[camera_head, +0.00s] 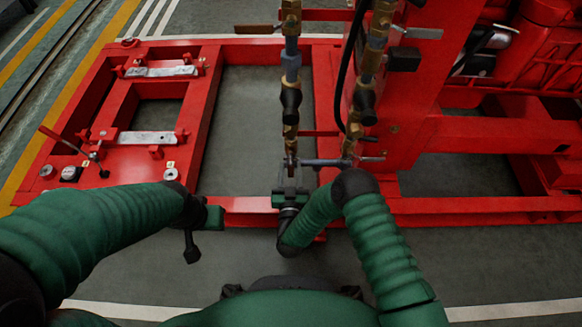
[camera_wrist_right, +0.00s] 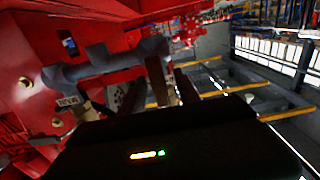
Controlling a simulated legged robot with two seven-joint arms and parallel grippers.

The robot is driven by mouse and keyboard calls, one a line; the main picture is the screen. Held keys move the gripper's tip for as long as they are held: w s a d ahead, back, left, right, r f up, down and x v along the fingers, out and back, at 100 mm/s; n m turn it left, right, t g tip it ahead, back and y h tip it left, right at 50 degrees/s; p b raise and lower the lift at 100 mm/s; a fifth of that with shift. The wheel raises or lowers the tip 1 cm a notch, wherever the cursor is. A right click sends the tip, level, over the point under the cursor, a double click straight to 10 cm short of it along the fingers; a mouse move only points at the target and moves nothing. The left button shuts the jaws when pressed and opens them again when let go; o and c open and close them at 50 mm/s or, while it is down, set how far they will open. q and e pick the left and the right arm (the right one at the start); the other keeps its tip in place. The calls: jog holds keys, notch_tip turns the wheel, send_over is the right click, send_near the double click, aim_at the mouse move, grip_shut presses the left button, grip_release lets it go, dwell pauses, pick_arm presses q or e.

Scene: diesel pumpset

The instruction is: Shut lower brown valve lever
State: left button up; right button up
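Two upright pipe lines with brass fittings stand before the red frame, the left one (camera_head: 291,100) and the right one (camera_head: 365,100). A grey horizontal bar (camera_head: 325,162) runs near their lower ends. I cannot single out the lower brown lever for sure. My right gripper (camera_head: 291,170) is at the foot of the left pipe line; its fingers are too small to read, and contact is unclear. The right wrist view shows a blue-grey pipe (camera_wrist_right: 110,62) and a pale fitting (camera_wrist_right: 80,105) close by, above my gripper's dark body. My left gripper (camera_head: 192,248) hangs away from the pipes, its opening unclear.
The red base frame (camera_head: 205,120) spans the floor, with the red engine structure (camera_head: 480,140) on the right. A black hose (camera_head: 351,70) hangs between the pipe lines. A small red-handled lever (camera_head: 62,141) is at the far left. Grey floor (camera_head: 245,110) shows inside the frame.

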grip_shut()
dwell(1.2)
